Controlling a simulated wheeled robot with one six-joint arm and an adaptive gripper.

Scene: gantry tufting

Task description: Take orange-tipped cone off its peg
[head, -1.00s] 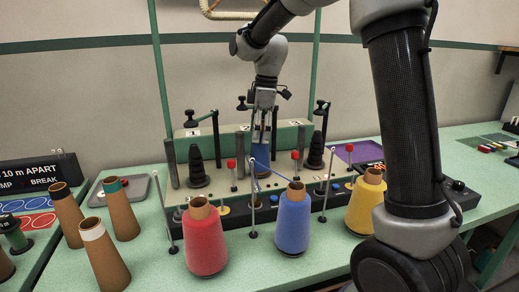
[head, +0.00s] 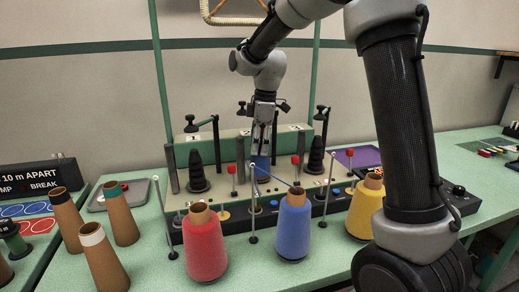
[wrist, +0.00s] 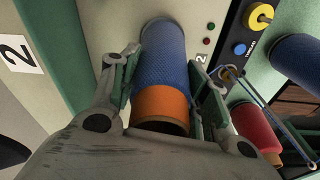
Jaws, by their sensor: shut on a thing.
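The orange-tipped cone carries blue yarn (head: 260,167) and hangs in my gripper (head: 262,146) at the middle station of the machine. In the wrist view its blue wound body (wrist: 163,58) points away from me, and its orange tip (wrist: 160,104) is between my fingers. My gripper also shows in the wrist view (wrist: 165,88), with one finger on each side of the cone, closed on it near the tip. The middle peg is not visible, so I cannot tell whether it is still inside the cone.
Black stepped holders (head: 198,172) (head: 315,158) flank the middle station. Red (head: 205,245), blue (head: 293,225) and yellow (head: 362,215) yarn cones stand in front, with thin upright guide rods among them. Bare cones (head: 104,258) stand at left. A grey tray (head: 100,205) lies behind them.

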